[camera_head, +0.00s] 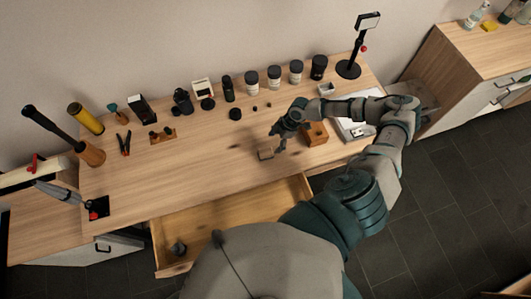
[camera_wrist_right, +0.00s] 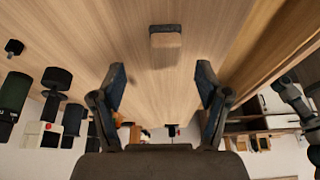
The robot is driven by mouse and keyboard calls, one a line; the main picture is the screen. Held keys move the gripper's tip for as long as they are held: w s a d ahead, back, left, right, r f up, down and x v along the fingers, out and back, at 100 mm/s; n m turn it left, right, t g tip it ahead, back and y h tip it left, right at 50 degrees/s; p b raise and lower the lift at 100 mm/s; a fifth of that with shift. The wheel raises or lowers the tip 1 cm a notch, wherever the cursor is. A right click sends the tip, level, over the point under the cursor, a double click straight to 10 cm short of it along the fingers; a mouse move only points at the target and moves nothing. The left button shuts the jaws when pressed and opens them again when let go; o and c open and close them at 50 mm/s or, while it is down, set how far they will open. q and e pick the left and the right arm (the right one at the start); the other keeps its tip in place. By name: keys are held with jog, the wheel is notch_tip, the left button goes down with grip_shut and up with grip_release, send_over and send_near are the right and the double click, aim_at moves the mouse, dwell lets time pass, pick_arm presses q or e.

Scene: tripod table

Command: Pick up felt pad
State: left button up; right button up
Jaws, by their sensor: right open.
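A small block with a tan face and a grey strip along one edge (camera_head: 265,153) lies on the wooden table and seems to be the felt pad. It also shows in the right wrist view (camera_wrist_right: 165,39), at the top middle. My right gripper (camera_head: 277,141) is just beside it, to its upper right in the head view. In the right wrist view the gripper (camera_wrist_right: 161,75) has its two fingers spread wide, with bare table between them. The block lies beyond the fingertips, untouched. My left gripper is not in view.
A brown wooden block (camera_head: 314,134) stands right of the gripper, near a white tray (camera_head: 352,130). Jars and bottles (camera_head: 274,77) line the back edge. An open drawer (camera_head: 210,218) juts out at the front. The table's left middle (camera_head: 190,170) is clear.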

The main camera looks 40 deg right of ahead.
aim_at(271, 150)
jog(key=shift+a+f, duration=0.4)
jog(key=shift+f, duration=0.2)
jog(key=x, duration=0.3)
jog(key=p+x, duration=0.1)
jog(key=shift+s+d+f, duration=0.3)
jog(key=shift+f, duration=0.4)
jog(key=shift+a, duration=0.3)
jog(key=c, duration=0.5)
jog(key=shift+a+r, duration=0.1)
jog(key=c, duration=0.7)
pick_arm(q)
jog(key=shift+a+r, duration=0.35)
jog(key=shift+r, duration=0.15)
pick_arm(e)
jog(key=shift+c, duration=0.2)
